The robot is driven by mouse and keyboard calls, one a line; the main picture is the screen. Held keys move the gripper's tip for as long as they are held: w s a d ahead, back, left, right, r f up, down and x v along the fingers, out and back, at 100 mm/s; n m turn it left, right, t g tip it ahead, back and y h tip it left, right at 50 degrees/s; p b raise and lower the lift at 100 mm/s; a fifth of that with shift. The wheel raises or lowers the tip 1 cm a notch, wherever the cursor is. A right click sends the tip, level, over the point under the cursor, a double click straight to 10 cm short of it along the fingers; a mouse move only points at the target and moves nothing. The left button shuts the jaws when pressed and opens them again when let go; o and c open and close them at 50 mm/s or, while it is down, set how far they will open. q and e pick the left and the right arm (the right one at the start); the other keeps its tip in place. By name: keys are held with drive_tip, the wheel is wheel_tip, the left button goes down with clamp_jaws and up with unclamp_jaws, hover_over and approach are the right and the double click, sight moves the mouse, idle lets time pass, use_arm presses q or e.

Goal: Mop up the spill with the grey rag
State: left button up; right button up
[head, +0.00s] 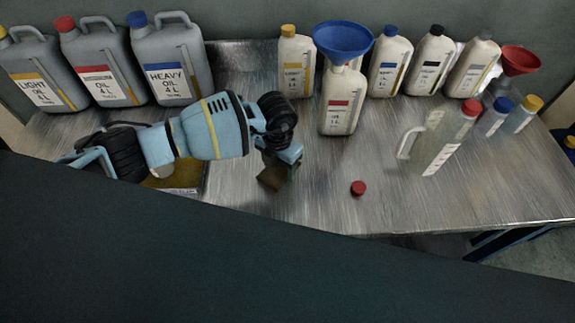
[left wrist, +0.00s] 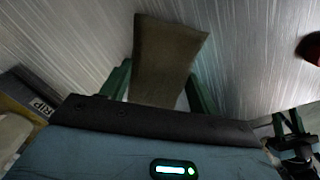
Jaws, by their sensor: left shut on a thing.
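The grey rag (head: 271,179), brownish-grey in this light, hangs from my left gripper (head: 292,168) at the middle of the metal table. In the left wrist view the rag (left wrist: 165,60) is a flat, slightly bent piece between the two green fingers of the left gripper (left wrist: 160,90), which is shut on it. The rag's lower edge is at or close to the table top; I cannot tell if it touches. No spill shows clearly; the arm and rag hide part of the table. What seems to be my right gripper (left wrist: 290,130) shows small and dark at the lower right of the wrist view.
A drip tray (head: 190,191) lies partly under my left arm. A red cap (head: 358,188) lies right of the rag. A clear jug (head: 436,145) and a bottle with a blue funnel (head: 343,42) stand beyond. Large oil cans (head: 172,62) and several bottles line the back.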

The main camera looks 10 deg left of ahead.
use_arm(q)
drive_tip(key=shift+s, duration=0.1)
use_arm(e)
drive_tip(key=shift+s, duration=0.1)
use_arm(q)
wheel_tip(320, 180, up, 3)
drive_tip(key=shift+r+p, duration=0.1)
drive_tip(key=shift+p, duration=0.35)
drive_tip(key=shift+r, duration=1.85)
use_arm(e)
drive_tip(key=shift+w+r, duration=0.65)
drive_tip(key=shift+r, duration=0.1)
